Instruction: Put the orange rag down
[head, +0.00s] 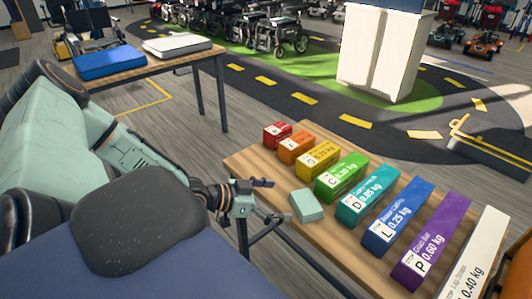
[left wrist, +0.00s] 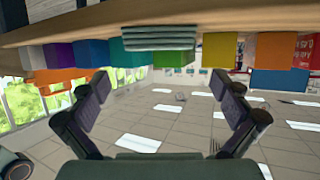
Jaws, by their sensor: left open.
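No orange rag shows in either view. A folded pale mint-green cloth (head: 307,205) lies on the wooden table (head: 258,163), in front of the green and teal blocks. It also shows as a layered stack in the left wrist view (left wrist: 160,37). My left gripper (head: 273,200) is open and empty just left of the cloth, apart from it, near the table's left edge. Its two spread fingers show in the left wrist view (left wrist: 164,100), with nothing between them. My right gripper is not in view.
A row of labelled coloured blocks, including an orange one (head: 296,148) and a purple one (head: 433,243), fills much of the table. An orange-brown object (head: 488,252) is partly cut off at right. A second table (head: 150,66) holds blue and white pads.

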